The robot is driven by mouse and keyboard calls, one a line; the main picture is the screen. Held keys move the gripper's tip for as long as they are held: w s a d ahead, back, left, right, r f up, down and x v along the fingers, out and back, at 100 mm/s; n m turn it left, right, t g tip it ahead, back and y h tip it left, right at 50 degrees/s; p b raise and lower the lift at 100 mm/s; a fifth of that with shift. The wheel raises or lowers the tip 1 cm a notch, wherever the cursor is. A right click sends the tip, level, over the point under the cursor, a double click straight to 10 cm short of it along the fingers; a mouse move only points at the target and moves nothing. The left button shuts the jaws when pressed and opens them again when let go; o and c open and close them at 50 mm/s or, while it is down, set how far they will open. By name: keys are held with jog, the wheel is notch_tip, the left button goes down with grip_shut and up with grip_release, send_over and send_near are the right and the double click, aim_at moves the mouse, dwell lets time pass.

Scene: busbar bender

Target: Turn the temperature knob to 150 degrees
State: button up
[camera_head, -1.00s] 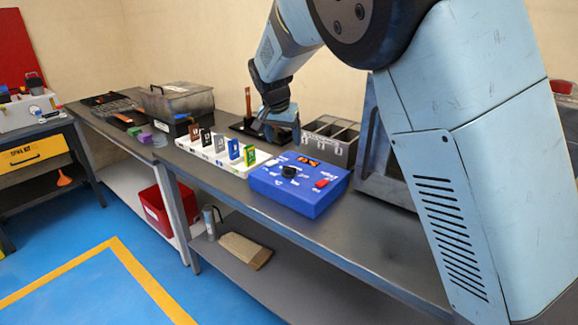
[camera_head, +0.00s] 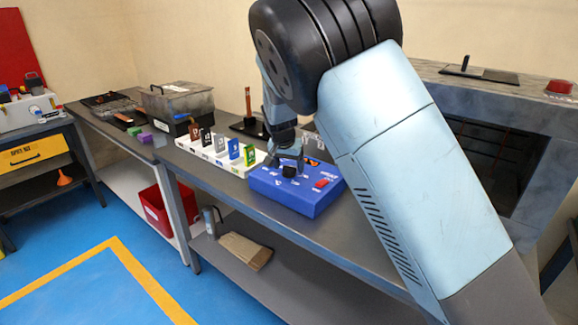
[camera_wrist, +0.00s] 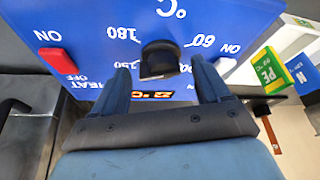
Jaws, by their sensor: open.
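The blue control box (camera_head: 291,204) sits on the grey bench. Its black temperature knob (camera_head: 289,171) stands on the top face, and in the wrist view the knob (camera_wrist: 159,60) is surrounded by printed numbers, among them 60 and 180. An orange-lit display (camera_wrist: 150,95) is partly hidden behind my gripper. A red switch (camera_head: 321,184) is on the box's right part. My gripper (camera_wrist: 161,78) is open, with one finger on each side of the knob's near edge. I cannot tell whether either finger touches it. In the head view my gripper (camera_head: 288,160) is just above the box.
A white rack (camera_head: 215,152) with several coloured labelled cards stands left of the box. A lidded grey container (camera_head: 178,105) is farther left. An oven-like machine (camera_head: 500,100) with a dark opening stands at the right, beyond my arm.

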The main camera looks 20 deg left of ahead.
jog(key=shift+w+f, duration=0.1)
jog(key=shift+f, duration=0.1)
jog(key=shift+c, duration=0.4)
jog(key=c, duration=1)
jog(key=shift+o, duration=0.2)
jog(key=shift+d, duration=0.1)
jog(key=shift+n+y, duration=0.4)
jog(key=shift+n, duration=0.6)
